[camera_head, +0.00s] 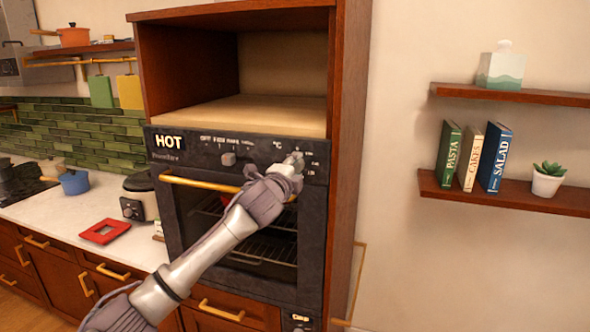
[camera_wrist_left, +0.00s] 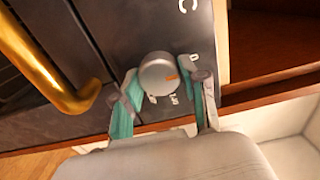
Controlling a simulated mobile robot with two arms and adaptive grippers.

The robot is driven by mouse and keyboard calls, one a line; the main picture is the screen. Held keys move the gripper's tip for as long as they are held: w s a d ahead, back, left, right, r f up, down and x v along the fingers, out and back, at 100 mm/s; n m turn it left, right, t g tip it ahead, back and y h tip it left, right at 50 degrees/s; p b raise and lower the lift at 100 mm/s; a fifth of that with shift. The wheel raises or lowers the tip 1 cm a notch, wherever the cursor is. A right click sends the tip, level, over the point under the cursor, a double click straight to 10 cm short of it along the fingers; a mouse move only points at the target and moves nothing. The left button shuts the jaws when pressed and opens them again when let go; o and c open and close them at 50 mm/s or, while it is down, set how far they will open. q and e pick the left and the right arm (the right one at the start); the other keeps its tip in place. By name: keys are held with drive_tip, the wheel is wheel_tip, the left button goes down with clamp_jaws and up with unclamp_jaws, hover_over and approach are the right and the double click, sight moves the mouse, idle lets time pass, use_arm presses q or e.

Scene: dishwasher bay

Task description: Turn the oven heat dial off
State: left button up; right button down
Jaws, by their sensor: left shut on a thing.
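The oven (camera_head: 230,150) has a dark front with a control panel across its top. My left gripper (camera_head: 292,163) reaches up to the right side of this panel and hides the heat dial in the head view. In the left wrist view the round grey heat dial (camera_wrist_left: 157,72) sits between the two teal-padded fingers of my left gripper (camera_wrist_left: 165,92), which are shut on it. An orange mark shows on the dial's right side, and white markings surround it. A second knob (camera_head: 228,158) is left of my gripper. My right gripper is not in view.
An open cabinet niche (camera_head: 265,110) is above. Shelves (camera_head: 510,196) hang at the right.

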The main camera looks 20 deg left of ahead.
use_arm(q)
drive_tip(key=shift+n, duration=0.3)
drive_tip(key=o, duration=1.1)
drive_tip(key=shift+a, duration=0.1)
drive_tip(key=shift+o, duration=0.2)
drive_tip(key=shift+s, duration=0.15)
drive_tip(key=s, duration=1.1)
drive_tip(key=shift+s+a, duration=0.2)
drive_tip(key=shift+s, duration=0.15)
drive_tip(key=shift+f, duration=0.15)
